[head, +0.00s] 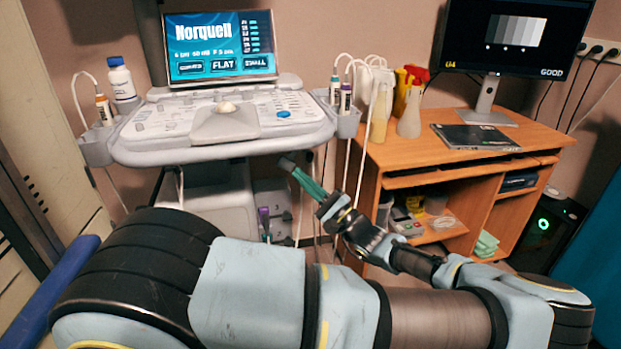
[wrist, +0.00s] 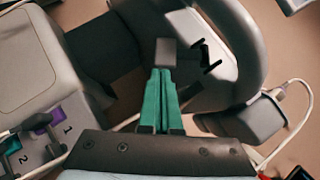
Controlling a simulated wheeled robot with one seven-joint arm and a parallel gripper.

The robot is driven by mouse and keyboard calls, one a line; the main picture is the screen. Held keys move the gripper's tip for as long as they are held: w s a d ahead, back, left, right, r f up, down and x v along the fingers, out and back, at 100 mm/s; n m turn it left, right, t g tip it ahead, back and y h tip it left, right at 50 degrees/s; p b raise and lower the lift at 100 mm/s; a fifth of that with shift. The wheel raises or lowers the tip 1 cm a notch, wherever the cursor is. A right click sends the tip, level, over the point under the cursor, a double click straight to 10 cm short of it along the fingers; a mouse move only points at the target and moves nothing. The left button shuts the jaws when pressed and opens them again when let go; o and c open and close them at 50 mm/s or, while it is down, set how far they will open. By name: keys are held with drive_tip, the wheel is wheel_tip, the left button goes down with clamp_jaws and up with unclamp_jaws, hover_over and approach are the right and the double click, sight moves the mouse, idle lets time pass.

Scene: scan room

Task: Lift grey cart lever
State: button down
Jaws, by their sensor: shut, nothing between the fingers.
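The grey ultrasound cart (head: 222,150) stands ahead, with its console and screen above my gripper. My gripper (head: 292,169) has green fingers and points up and left, below the console's front right edge. In the wrist view the fingers (wrist: 161,72) lie side by side, shut and empty. A small grey block (wrist: 166,52) shows right at their tips and looks like the lever. It also shows in the head view (head: 286,162). I cannot tell whether the fingertips touch it or only overlap it in the picture.
A wooden desk (head: 390,150) with bottles and a monitor stands to the right of the cart. Probe cables hang near my gripper on its right. A holder (head: 346,122) juts from the console's right side. Purple and green ports (wrist: 45,122) show low on the cart.

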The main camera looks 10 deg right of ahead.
drive_tip(key=shift+s+a+r+m+t+h+p, duration=0.15)
drive_tip(key=shift+a+m+t, duration=0.2)
drive_tip(key=shift+m+t, duration=0.25)
drive_tip(key=shift+w+a+f+m+t+h+p, duration=0.1)
drive_tip(key=shift+a+m+t+h, duration=0.2)
drive_tip(key=shift+m, duration=0.45)
drive_tip(key=shift+s+a+r+m+t+h+p, duration=0.1)
drive_tip(key=shift+a+m+t, duration=0.25)
drive_tip(key=shift+m+t, duration=0.3)
